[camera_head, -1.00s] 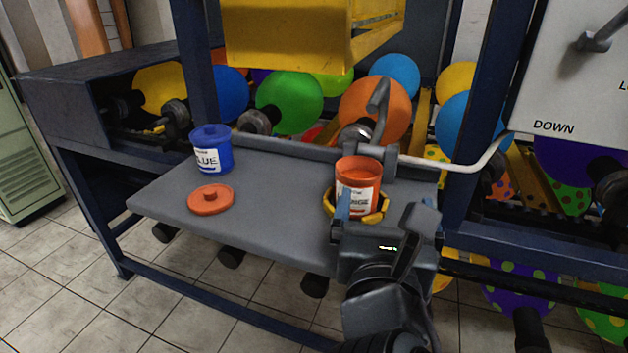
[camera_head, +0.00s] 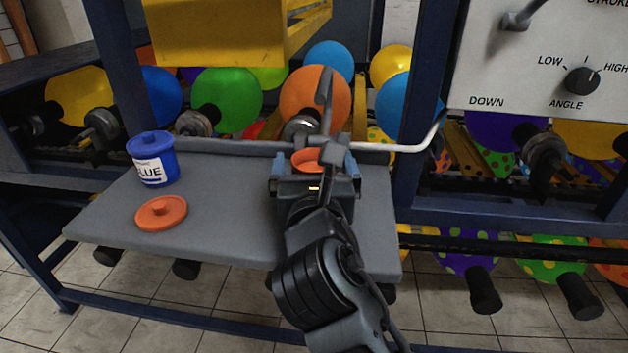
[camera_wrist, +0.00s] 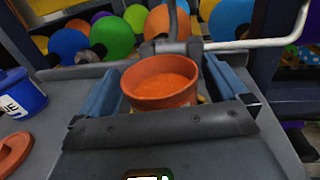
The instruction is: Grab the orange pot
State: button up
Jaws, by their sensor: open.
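The orange pot (camera_head: 306,160) stands open on the grey table at the machine's front. In the head view my gripper hides most of it, and only its rim and orange inside show. In the wrist view the orange pot (camera_wrist: 163,82) sits upright between my two blue fingers. My gripper (camera_head: 318,165) is open, with one finger on each side of the pot. In the wrist view my gripper (camera_wrist: 162,85) shows a small gap on the right; contact on the left cannot be told.
A blue pot (camera_head: 152,160) with its lid on stands on the table (camera_head: 225,215) at left. An orange lid (camera_head: 161,212) lies in front of it. A metal arm (camera_head: 325,100) rises just behind the orange pot, and a white bent rod (camera_head: 400,147) runs to the right.

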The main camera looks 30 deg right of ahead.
jog(key=shift+w+d, duration=0.1)
jog(key=shift+w, duration=0.05)
jog(key=c, duration=1.1)
jog(key=shift+r, duration=0.1)
